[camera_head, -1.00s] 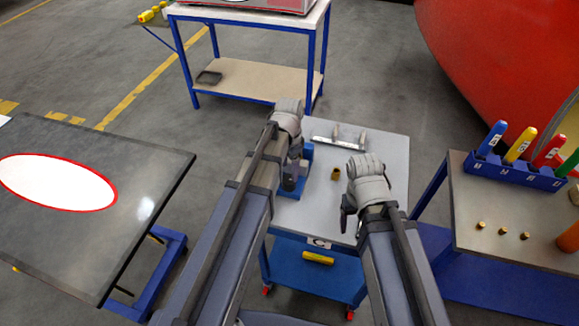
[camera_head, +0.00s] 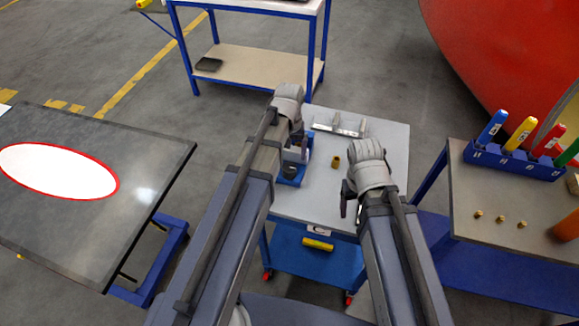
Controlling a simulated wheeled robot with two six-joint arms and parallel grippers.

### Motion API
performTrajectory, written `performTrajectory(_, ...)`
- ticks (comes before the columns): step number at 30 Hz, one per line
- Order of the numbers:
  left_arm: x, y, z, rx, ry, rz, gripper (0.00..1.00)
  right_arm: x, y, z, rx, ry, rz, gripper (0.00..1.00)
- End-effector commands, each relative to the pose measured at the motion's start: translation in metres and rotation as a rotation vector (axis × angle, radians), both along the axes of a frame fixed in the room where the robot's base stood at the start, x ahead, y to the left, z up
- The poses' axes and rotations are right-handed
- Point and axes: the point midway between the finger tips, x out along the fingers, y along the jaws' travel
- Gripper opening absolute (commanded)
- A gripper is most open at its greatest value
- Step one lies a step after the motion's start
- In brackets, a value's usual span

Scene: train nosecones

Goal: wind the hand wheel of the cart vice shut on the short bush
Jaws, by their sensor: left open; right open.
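The blue cart vice (camera_head: 298,176) stands on the grey top of the cart (camera_head: 385,150), at its left side. My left gripper (camera_head: 296,156) is open over the vice and hides much of it. A dark round part at the vice's near side may be the hand wheel, but I cannot tell for certain. A short brass bush (camera_head: 336,161) stands on the cart top to the right of the vice, apart from both grippers. My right gripper (camera_head: 349,198) is open and empty above the cart's near right part.
A metal bracket (camera_head: 340,128) lies at the cart's back. A yellow piece (camera_head: 318,244) is on the cart's lower shelf. To the right, a bench (camera_head: 480,195) carries a blue rack (camera_head: 515,160) of coloured handles and several brass pieces. A dark table (camera_head: 150,160) stands left.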

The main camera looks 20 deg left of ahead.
Motion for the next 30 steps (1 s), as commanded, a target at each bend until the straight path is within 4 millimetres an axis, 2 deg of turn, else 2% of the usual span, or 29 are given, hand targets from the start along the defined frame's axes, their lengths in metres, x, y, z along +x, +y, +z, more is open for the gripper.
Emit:
performTrajectory(3, -0.001, 0.0, 0.0, 0.0, 0.0, 0.285, 0.89, 0.0, 0.0, 0.0, 0.0, 0.0, 0.0, 0.73)
performTrajectory(6, -0.002, 0.0, 0.0, 0.0, 0.0, 0.493, 0.89, 0.0, 0.0, 0.0, 0.0, 0.0, 0.0, 0.73)
performTrajectory(12, -0.002, 0.0, 0.0, 0.0, 0.0, 0.765, 0.89, 0.0, 0.0, 0.0, 0.0, 0.0, 0.0, 0.73)
performTrajectory(16, -0.003, 0.0, 0.0, 0.0, 0.0, 0.833, 0.89, 0.0, 0.0, 0.0, 0.0, 0.0, 0.0, 0.73)
performTrajectory(23, -0.003, 0.0, -0.002, 0.0, 0.0, 0.844, 0.89, 0.0, 0.0, -0.002, 0.0, 0.0, 0.0, 0.73)
performTrajectory(30, -0.003, 0.0, -0.017, 0.0, 0.0, 0.843, 0.89, 0.0, 0.0, -0.017, 0.0, 0.0, 0.0, 0.73)
